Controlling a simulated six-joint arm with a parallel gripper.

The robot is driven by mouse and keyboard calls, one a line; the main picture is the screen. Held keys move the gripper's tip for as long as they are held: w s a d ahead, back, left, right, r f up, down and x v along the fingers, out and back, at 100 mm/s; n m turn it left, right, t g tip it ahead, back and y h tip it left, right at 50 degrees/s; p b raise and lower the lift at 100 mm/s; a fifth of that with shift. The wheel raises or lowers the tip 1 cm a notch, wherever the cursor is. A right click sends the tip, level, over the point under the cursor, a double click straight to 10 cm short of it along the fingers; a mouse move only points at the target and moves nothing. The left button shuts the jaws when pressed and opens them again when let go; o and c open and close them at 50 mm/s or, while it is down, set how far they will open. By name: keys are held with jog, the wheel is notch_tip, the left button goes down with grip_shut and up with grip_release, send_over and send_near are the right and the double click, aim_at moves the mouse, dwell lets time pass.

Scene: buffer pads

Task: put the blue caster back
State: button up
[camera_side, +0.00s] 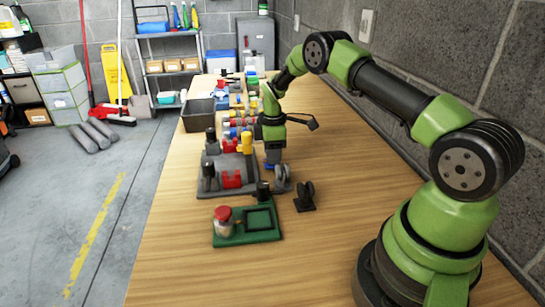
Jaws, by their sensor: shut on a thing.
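My gripper (272,148) points down over the right edge of the grey fixture, near the middle of the table. It is shut on a small blue thing (272,160), which seems to be the blue caster; only a little of it shows below the fingers. A grey caster (283,179) stands just in front of it, and a black caster (304,197) stands farther forward and right. I cannot tell whether the blue caster touches the table.
The grey fixture (210,187) carries red blocks, dark posts and a yellow post. A green tray (247,238) with a red-topped jar (223,221) is in front. A dark bin (197,117) and several coloured parts are behind. The table (310,255) is clear at front and right.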

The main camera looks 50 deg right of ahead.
jog(key=shift+f, duration=0.7)
jog(key=shift+f, duration=0.2)
jog(key=o, duration=1)
jog(key=shift+r, duration=0.15)
